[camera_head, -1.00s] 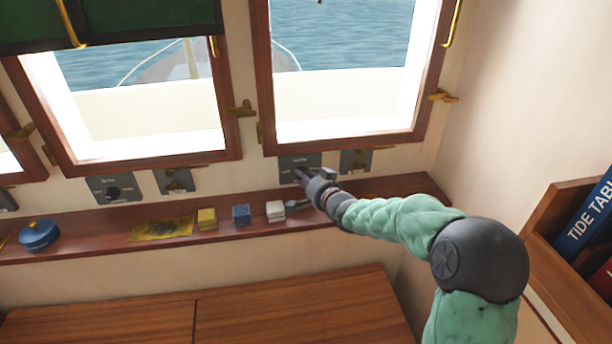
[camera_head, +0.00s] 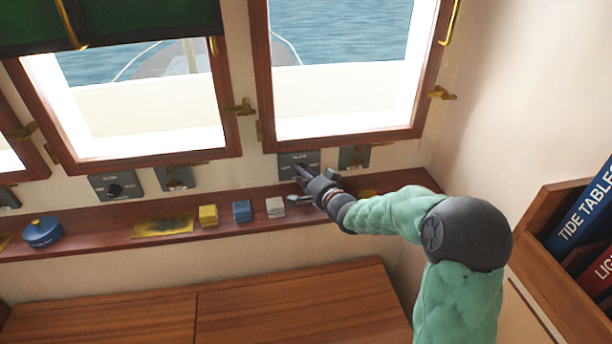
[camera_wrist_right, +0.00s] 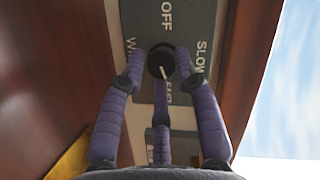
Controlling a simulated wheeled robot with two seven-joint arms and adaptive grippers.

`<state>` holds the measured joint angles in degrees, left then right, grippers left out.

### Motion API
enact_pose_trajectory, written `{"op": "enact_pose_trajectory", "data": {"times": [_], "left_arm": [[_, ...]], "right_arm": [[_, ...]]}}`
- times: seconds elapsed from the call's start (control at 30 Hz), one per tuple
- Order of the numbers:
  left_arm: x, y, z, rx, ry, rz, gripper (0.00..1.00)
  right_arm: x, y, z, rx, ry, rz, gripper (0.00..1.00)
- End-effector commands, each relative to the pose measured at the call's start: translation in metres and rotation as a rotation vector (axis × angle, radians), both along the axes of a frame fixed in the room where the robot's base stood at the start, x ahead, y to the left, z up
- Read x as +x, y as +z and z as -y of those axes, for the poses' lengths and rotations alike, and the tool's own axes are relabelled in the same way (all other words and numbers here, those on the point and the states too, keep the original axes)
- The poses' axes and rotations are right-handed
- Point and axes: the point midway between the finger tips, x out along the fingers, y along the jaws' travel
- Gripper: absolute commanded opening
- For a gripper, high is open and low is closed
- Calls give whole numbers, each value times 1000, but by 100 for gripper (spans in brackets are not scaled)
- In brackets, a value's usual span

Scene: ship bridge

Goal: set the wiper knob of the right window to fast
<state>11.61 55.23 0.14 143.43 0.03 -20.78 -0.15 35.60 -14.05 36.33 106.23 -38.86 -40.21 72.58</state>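The right window's wiper panel (camera_head: 287,160) is a grey plate under the right window (camera_head: 345,90). Its black wiper knob (camera_wrist_right: 160,60) has a white pointer mark and shows in the right wrist view; in the head view my fingers largely cover it. Around it are OFF at the top, SLOW at the right, FAST below and a partly hidden label at the left. The mark slants down and slightly right, towards the FAST side. My right gripper (camera_head: 302,174) is at the panel, its purple fingers closed around the knob. My left gripper is out of view.
A wooden ledge (camera_head: 105,237) runs under the panels, holding a blue round pot (camera_head: 42,232), a brass plate (camera_head: 163,225) and yellow (camera_head: 208,215), blue (camera_head: 242,211) and white (camera_head: 275,207) blocks. Another knob panel (camera_head: 117,186) is at left. A book rack (camera_head: 545,210) stands at right.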

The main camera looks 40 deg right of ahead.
Motion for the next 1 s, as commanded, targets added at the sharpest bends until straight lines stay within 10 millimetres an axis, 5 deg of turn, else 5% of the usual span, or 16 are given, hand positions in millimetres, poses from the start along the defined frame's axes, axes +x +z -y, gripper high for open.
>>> {"op": "enact_pose_trajectory", "data": {"times": [0.47, 1.0], "left_arm": [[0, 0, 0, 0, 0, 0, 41], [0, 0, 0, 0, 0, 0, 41]], "right_arm": [[-4, -1, -2, 1, 2, -3, 52], [-94, 12, -17, 0, 1, -5, 52]]}}
